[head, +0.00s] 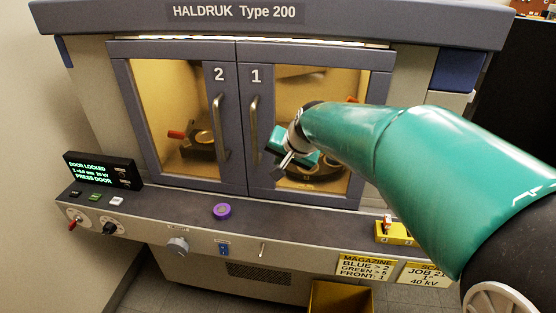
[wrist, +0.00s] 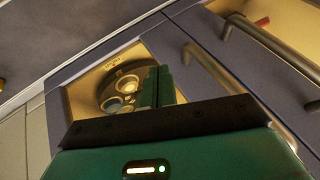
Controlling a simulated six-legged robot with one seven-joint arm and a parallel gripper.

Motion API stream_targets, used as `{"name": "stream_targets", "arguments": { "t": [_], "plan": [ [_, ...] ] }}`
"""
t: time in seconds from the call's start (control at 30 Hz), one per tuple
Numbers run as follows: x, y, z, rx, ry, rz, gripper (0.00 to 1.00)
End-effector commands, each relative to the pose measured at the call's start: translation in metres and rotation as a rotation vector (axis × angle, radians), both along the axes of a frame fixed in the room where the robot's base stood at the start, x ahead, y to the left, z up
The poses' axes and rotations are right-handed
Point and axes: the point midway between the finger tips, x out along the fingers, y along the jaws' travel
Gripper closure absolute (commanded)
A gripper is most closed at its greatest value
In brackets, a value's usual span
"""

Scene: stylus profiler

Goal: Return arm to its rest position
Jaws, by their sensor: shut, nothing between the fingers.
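My teal arm reaches in from the right in the head view. My gripper (head: 283,164) is in front of the right-hand door 1 (head: 258,168), near its handle (head: 253,120). In the wrist view the green fingers of my gripper (wrist: 166,84) are together with nothing between them, against a window behind. I cannot tell the exact gap to the door. Door 1 and door 2 (head: 218,165) are both shut. Part of the window of door 1 is hidden by my arm.
The display (head: 103,170) reads DOOR LOCKED and PRESS DOOR. A ledge below the doors carries a purple round object (head: 222,211) and a yellow block (head: 394,234). An open yellow bin (head: 340,297) stands below. Round holders show behind the glass.

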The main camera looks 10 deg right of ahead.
Motion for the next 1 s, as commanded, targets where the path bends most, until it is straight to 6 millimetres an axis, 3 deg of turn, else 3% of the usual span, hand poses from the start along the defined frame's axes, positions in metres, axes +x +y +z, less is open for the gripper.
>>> {"name": "stream_targets", "arguments": {
  "t": [0.03,0.4,0.67,0.77,1.0],
  "plan": [
    [-0.005,-0.002,0.013,0.0,-0.009,-0.003,1.0],
    [-0.041,-0.015,0.067,-0.001,-0.007,-0.001,1.0],
    [-0.064,-0.022,0.076,-0.025,-0.004,0.015,1.0],
    [-0.093,-0.028,0.071,-0.078,-0.002,0.051,1.0],
    [-0.191,-0.051,0.039,-0.28,0.021,0.182,1.0]
  ]
}}
